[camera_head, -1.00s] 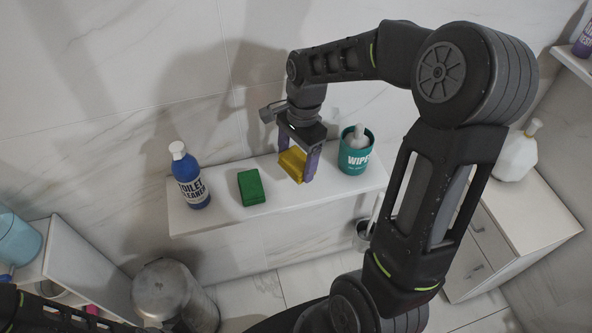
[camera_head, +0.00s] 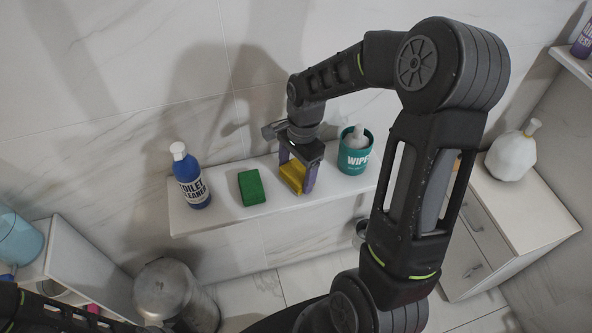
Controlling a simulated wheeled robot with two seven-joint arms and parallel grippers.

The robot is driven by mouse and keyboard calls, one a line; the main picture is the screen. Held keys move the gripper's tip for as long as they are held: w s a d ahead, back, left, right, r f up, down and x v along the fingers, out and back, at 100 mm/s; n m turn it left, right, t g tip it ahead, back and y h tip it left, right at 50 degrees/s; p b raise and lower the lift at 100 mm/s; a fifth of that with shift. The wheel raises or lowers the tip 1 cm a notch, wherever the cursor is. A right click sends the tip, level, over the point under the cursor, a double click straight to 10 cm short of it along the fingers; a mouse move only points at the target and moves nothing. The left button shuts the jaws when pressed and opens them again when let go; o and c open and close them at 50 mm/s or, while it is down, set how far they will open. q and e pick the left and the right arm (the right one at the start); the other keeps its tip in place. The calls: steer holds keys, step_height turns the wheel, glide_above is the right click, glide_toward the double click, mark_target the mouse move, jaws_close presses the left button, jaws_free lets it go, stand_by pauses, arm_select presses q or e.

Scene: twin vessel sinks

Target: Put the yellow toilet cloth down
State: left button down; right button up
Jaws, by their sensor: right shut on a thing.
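The yellow toilet cloth (camera_head: 292,177) is a small folded block between the fingers of my right gripper (camera_head: 297,181). The gripper points down and is shut on it, low over the white shelf (camera_head: 225,219). I cannot tell whether the cloth touches the shelf. A finger and the gripper body hide part of the cloth. My left arm (camera_head: 50,314) shows only at the bottom left corner, and its gripper is out of view.
On the shelf, a green cloth (camera_head: 251,187) lies left of my right gripper, with a blue toilet cleaner bottle (camera_head: 190,178) further left. A teal wipes tub (camera_head: 354,154) stands close on the right. A metal bin (camera_head: 172,295) stands below. Shelf space shows between cloth and gripper.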

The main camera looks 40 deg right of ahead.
mark_target(301, 169)
steer(key=shift+f, duration=0.15)
steer(key=o, duration=1.2)
step_height(301, 169, up, 12)
steer(key=d+b, duration=0.1)
steer(key=shift+d, duration=0.25)
